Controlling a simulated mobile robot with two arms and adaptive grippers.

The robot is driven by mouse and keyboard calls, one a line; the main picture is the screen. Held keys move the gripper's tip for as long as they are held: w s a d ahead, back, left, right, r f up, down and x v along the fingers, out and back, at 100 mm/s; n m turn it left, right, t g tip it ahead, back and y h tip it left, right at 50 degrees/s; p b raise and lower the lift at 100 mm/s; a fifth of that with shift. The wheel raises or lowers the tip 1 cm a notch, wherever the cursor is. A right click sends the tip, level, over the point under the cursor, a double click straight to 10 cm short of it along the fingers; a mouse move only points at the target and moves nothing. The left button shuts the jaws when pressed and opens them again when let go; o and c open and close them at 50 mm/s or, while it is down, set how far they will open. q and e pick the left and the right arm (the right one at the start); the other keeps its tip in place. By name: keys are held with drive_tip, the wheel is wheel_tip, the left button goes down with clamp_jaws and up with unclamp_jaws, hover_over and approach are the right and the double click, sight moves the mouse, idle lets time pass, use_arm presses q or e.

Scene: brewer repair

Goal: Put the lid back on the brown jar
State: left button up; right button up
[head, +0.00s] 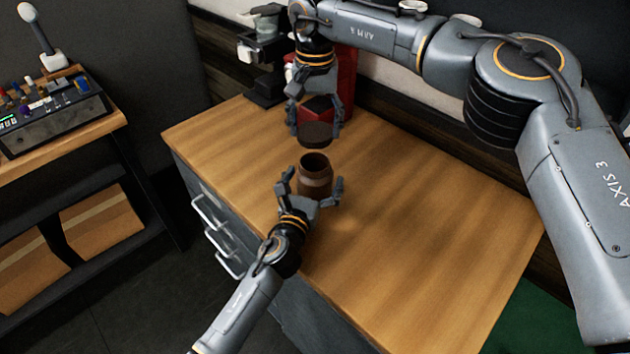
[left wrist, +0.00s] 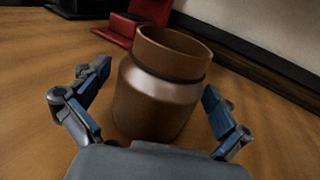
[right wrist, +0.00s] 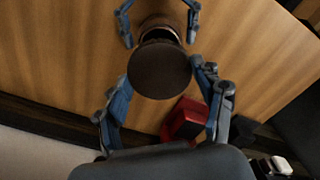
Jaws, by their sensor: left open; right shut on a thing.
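The brown jar (head: 315,182) stands upright and open on the wooden cabinet top. My left gripper (head: 320,190) is open, with its fingers on either side of the jar. In the left wrist view the jar (left wrist: 158,95) stands between the two fingers, with gaps visible on both sides. My right gripper (head: 316,130) points down above the jar, shut on the round dark brown lid (head: 316,134). A small gap shows between lid and jar rim. In the right wrist view the lid (right wrist: 159,70) covers most of the jar (right wrist: 160,25), whose opening shows partly past the lid's edge.
A red machine (head: 344,85) stands behind my right gripper, and a black brewer (head: 262,75) is at its left. The cabinet top (head: 430,240) is clear to the right. A side table (head: 70,150) with a control box (head: 50,115) stands at the far left.

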use_arm(q)
drive_tip(key=shift+w, duration=0.2)
drive_tip(key=c, duration=1.8)
drive_tip(key=shift+o, duration=0.2)
use_arm(e)
hover_over(315, 154)
drive_tip(key=s, duration=0.3)
drive_tip(key=shift+w+f, duration=0.15)
drive_tip(key=shift+f, duration=1.1)
drive_tip(key=shift+w+f, duration=0.1)
drive_tip(key=shift+f, duration=1.1)
drive_tip(key=shift+f, duration=0.15)
drive_tip(key=shift+f, duration=0.75)
drive_tip(key=shift+f, duration=0.6)
